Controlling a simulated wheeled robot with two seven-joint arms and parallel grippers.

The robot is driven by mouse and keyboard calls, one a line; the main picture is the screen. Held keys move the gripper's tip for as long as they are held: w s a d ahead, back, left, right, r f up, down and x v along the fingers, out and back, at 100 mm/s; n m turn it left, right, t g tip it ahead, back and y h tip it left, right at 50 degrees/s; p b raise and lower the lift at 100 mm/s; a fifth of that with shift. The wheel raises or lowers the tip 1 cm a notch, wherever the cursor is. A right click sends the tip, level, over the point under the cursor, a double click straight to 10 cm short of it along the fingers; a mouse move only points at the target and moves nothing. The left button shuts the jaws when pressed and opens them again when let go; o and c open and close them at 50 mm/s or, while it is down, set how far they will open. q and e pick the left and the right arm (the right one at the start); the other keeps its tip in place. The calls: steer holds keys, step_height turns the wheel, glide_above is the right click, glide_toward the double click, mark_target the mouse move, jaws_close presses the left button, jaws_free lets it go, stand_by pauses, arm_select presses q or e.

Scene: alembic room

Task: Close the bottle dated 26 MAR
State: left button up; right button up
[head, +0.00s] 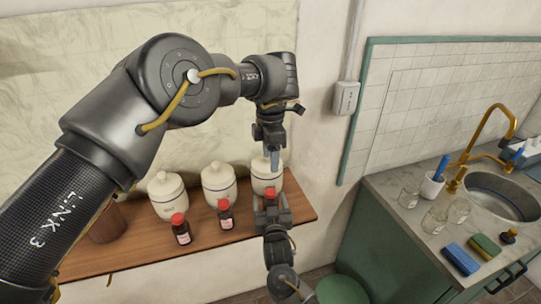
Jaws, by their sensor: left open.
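Two dark bottles with red caps and pale labels, a left one (181,231) and a middle one (225,215), stand on the wooden shelf. Something red (270,191), perhaps a third bottle's cap, shows at the right, between the fingers of my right gripper (271,203). That gripper comes up from below and hides whatever is under the red part; I cannot tell whether it grips it. My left gripper (273,166) is open and points down just above the red part, with a visible gap. The dates on the labels are too small to read.
Three white lidded jars, left (167,194), middle (218,184) and right (263,178), stand behind the bottles on the shelf (140,252). A brown vessel (105,225) is at the left. A counter with glasses, sponges and a sink (500,198) lies at the right.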

steer(key=s+d+b, duration=0.1)
steer(key=s+b, duration=0.2)
steer(key=s, duration=0.7)
steer(key=shift+s+d, duration=0.15)
steer(key=shift+s, duration=0.2)
